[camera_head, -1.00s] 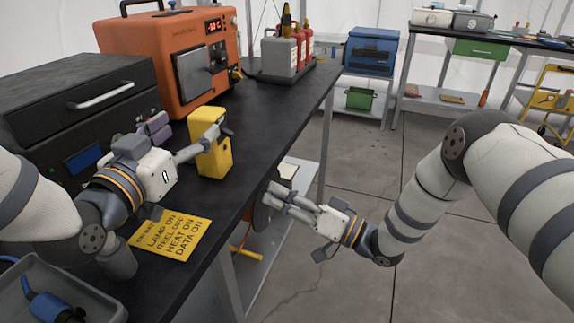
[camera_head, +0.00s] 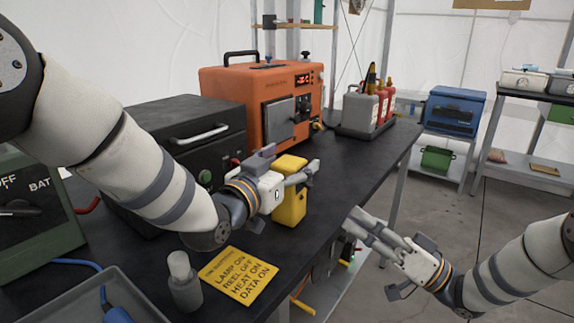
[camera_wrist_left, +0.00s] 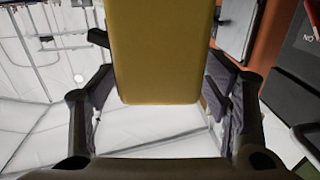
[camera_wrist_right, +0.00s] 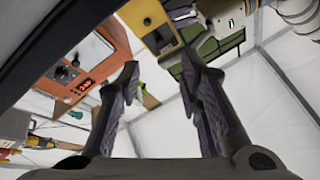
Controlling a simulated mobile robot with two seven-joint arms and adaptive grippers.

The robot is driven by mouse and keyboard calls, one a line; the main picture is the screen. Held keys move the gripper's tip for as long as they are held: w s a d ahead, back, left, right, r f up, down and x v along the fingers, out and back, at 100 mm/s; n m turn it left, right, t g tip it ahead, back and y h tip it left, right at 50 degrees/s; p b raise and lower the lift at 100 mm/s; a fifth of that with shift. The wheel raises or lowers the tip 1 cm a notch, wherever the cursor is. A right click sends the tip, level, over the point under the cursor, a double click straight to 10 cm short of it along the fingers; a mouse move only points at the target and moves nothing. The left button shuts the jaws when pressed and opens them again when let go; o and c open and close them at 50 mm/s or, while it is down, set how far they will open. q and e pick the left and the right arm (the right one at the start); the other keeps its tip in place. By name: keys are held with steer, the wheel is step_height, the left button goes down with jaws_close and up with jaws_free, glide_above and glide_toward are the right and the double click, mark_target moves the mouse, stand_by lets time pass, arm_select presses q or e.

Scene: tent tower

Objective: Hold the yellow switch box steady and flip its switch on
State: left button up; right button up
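The yellow switch box (camera_head: 291,207) stands upright on the black bench. My left gripper (camera_head: 300,177) has its fingers on both sides of the box's upper part. In the left wrist view the yellow box (camera_wrist_left: 160,50) fills the gap between the finger pads, which appear to touch it. My right gripper (camera_head: 358,230) is open and empty, beyond the bench's front edge, right of the box and apart from it. The right wrist view shows the box (camera_wrist_right: 133,12) past the fingertips, with a round grey part and a dark part on its face.
A yellow card (camera_head: 238,276) listing "LAMP ON, REEL OFF, HEAT ON, DATA ON" lies in front of the box. An orange machine (camera_head: 235,92) and a black case (camera_head: 190,120) stand behind. A grey tray (camera_head: 140,295) is front left. Bench is clear right of the box.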

arm_select(q)
steer(key=c, duration=1.4)
steer(key=shift+o, duration=0.2)
arm_select(e)
steer(key=shift+a+n, duration=0.1)
steer(key=shift+n, duration=0.2)
steer(key=c, duration=0.7)
steer(key=shift+a+r+n+g, duration=0.15)
steer(key=shift+n, duration=0.45)
steer(key=shift+a+r+n+g, duration=0.1)
steer(key=shift+n+g, duration=0.05)
steer(key=shift+n, duration=0.45)
jaws_close()
steer(key=r+m+g+h, duration=0.1)
steer(key=m+h, duration=0.1)
steer(key=m, duration=0.9)
steer(key=d+r+m+g+h, duration=0.1)
steer(key=r+m+h, duration=0.1)
steer(key=m, duration=0.9)
steer(key=s+r+m+g+h, duration=0.1)
steer(key=m+h, duration=0.1)
steer(key=m, duration=0.8)
steer(key=shift+d+r+m+h, duration=0.15)
steer(key=shift+m+h, duration=0.25)
